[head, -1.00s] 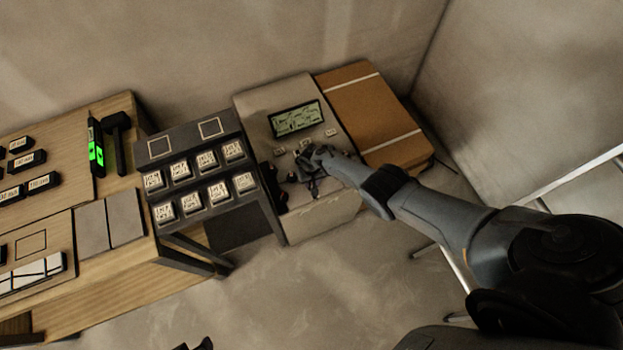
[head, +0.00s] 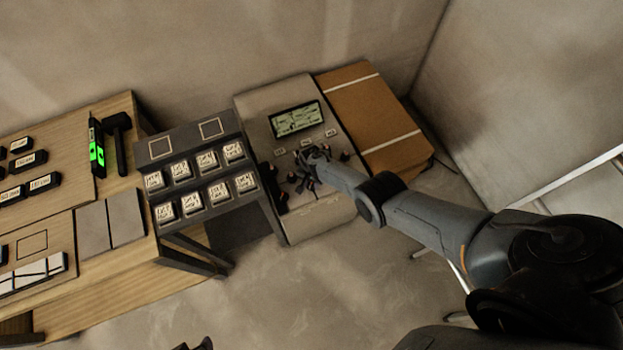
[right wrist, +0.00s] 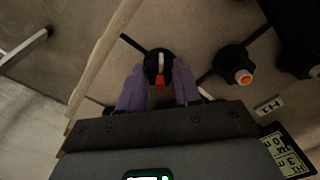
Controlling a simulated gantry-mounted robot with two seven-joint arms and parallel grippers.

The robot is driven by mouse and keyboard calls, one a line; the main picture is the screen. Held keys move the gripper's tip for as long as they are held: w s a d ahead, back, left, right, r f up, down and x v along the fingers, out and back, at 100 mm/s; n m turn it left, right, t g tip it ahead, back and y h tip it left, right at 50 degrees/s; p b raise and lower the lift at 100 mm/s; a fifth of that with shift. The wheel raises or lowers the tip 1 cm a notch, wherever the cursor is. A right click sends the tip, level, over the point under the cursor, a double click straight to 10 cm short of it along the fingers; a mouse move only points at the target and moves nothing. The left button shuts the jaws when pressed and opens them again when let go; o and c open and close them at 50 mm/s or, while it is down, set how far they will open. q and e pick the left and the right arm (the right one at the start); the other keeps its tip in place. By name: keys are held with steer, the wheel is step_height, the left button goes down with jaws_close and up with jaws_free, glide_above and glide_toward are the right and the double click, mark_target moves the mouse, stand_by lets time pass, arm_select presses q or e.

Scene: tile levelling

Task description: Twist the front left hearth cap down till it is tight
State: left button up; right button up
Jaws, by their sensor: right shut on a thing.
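The hearth (head: 262,115) is a pale box with a green display (head: 297,119) and several black caps on its top. My right gripper (head: 303,163) is over the caps, and its arm comes in from the right. In the right wrist view its purple fingers (right wrist: 160,85) are closed on the two sides of a black cap (right wrist: 158,62) with a white and red mark. I cannot tell for certain which corner this cap has. A second black cap (right wrist: 235,62) with an orange and white centre stands free beside it. My left gripper is not clearly in view.
A brown case with pale straps (head: 370,115) stands right of the hearth. A dark rack (head: 180,145) with several labelled blocks stands left of it. A wooden bench (head: 110,285) is further left, with a black hammer (head: 118,130) and a green-lit tool (head: 97,150).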

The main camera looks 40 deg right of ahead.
stand_by(0.3)
steer(key=o, duration=1.1)
steer(key=shift+c, duration=0.2)
step_height(320, 180, up, 11)
steer(key=p, duration=0.9)
steer(key=shift+f, duration=0.1)
